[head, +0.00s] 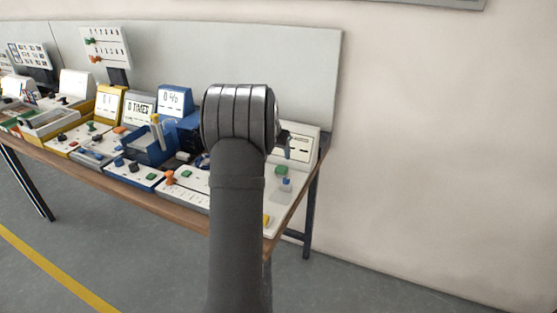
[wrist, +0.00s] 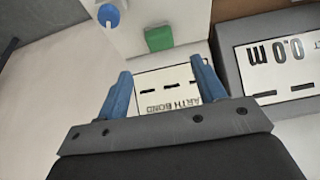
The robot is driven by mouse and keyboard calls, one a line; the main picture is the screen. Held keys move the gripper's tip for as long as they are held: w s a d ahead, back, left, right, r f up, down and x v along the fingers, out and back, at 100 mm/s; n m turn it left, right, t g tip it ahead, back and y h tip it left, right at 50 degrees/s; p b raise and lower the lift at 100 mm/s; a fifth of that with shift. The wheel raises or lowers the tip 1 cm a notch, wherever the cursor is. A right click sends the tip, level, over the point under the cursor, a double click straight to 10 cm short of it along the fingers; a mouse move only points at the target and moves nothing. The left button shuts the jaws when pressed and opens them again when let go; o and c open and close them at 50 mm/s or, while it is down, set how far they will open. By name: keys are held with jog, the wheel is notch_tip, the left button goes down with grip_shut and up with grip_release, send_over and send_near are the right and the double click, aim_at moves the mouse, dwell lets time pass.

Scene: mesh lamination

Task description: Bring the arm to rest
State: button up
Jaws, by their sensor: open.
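My gripper (wrist: 160,90) shows in the wrist view with its two blue fingers spread apart and nothing between them. It hangs over a white slotted panel with partly readable "BOND" lettering (wrist: 165,78). I cannot tell how far the fingertips are from that panel. In the head view my arm rises in front of the right part of the bench and hides most of the gripper.
The bench (head: 140,200) carries several control boxes and panels. Near the gripper are a green block (wrist: 159,39), a blue knob (wrist: 108,15) and a grey display unit (wrist: 228,45) reading "0.0 m". A grey back panel (head: 310,70) stands behind. Floor and wall at right are clear.

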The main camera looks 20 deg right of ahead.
aim_at(281, 168)
jog(key=shift+s+a+r, duration=0.2)
jog(key=shift+r, duration=0.4)
jog(key=x, duration=1.2)
jog(key=shift+r, duration=1.65)
